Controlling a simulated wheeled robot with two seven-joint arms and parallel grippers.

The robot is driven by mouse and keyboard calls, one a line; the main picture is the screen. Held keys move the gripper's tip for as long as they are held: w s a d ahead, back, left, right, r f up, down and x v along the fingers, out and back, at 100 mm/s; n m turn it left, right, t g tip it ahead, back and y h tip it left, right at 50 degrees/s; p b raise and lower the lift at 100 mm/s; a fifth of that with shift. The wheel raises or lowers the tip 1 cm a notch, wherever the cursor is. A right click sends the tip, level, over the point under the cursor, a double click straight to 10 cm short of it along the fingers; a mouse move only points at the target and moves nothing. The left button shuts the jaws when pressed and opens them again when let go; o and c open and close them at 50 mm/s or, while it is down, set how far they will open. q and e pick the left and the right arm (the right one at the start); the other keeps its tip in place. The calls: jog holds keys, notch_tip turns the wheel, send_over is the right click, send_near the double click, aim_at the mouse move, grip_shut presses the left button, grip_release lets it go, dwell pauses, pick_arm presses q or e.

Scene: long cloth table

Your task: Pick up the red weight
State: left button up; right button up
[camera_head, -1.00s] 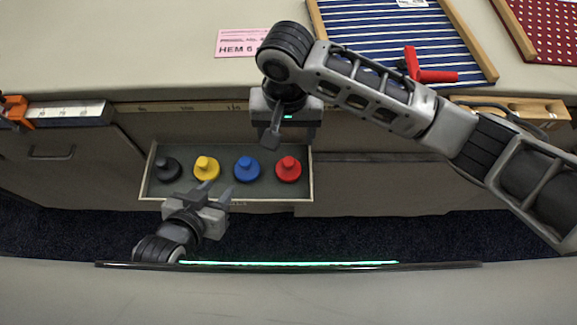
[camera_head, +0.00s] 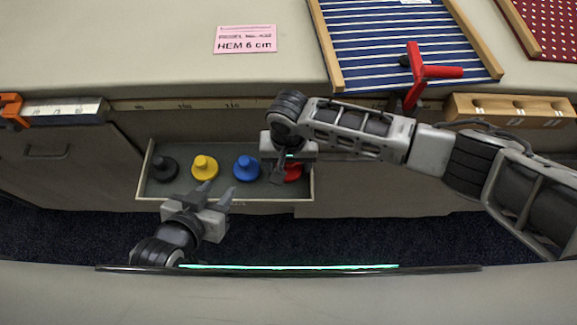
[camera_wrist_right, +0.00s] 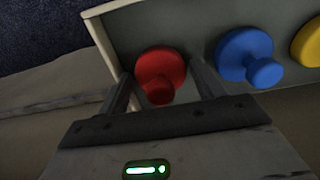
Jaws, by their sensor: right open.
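The red weight (camera_head: 293,173) sits at the right end of an open drawer (camera_head: 230,195), partly hidden by my right gripper in the head view. In the right wrist view the red weight (camera_wrist_right: 160,74), a disc with a knob, shows between the two fingers. My right gripper (camera_head: 280,176) is open above it, and its fingers also show in the wrist view (camera_wrist_right: 163,90). I cannot tell whether they touch the weight. My left gripper (camera_head: 220,190) is open and empty at the drawer's front edge, near the yellow and blue weights.
A blue weight (camera_head: 246,169), a yellow weight (camera_head: 204,167) and a black weight (camera_head: 164,168) stand left of the red one. The table (camera_head: 150,60) edge lies behind the drawer. A pink card (camera_head: 245,39), a striped board (camera_head: 390,45) and a red T-handled tool (camera_head: 436,72) are on top.

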jog(key=shift+f, duration=0.1)
jog(key=shift+c, duration=0.4)
jog(key=c, duration=1)
